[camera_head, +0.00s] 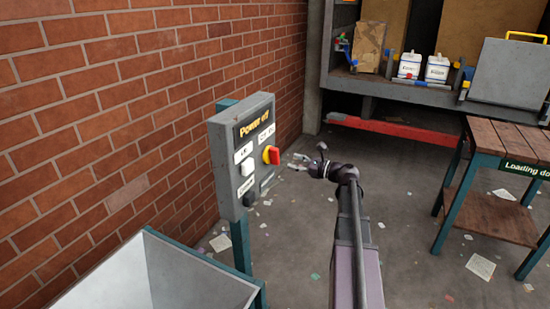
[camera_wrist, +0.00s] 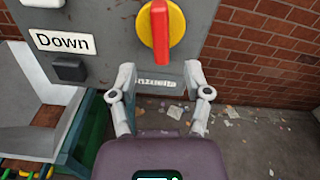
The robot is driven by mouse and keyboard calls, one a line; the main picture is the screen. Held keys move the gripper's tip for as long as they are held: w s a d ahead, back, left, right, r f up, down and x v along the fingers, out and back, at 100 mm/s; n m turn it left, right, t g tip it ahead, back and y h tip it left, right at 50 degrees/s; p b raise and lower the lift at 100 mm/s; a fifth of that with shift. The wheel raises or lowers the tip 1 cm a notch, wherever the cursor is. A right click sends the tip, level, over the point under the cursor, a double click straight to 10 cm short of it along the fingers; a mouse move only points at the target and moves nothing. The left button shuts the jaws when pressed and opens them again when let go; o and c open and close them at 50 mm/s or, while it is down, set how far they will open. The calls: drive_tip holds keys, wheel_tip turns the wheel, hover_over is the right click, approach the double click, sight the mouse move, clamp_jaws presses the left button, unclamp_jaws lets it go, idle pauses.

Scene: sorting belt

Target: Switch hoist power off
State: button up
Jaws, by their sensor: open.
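A grey control box (camera_head: 227,185) stands on a teal post beside the brick wall, with "Power off" in yellow letters on a dark display (camera_head: 255,124) at its top. A red rotary switch handle on a yellow disc (camera_head: 271,155) sits on its right side. In the wrist view the red handle (camera_wrist: 160,32) points straight up and down on its yellow disc, above my gripper (camera_wrist: 161,82). My gripper is open and empty, its fingers apart below the switch and in front of the lower label, which they partly cover. A dark button (camera_wrist: 69,68) sits under the "Down" label at left.
A grey bin (camera_head: 145,270) stands in front of the box at lower left. A wooden-topped table (camera_head: 512,140) with a teal frame stands at right. A shelf with white containers (camera_head: 410,65) is at the back. The floor between is mostly clear, with scattered paper scraps.

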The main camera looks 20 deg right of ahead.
sight(279, 158)
drive_tip(key=shift+x, duration=3.9)
clamp_jaws()
drive_tip(key=shift+a, duration=0.1)
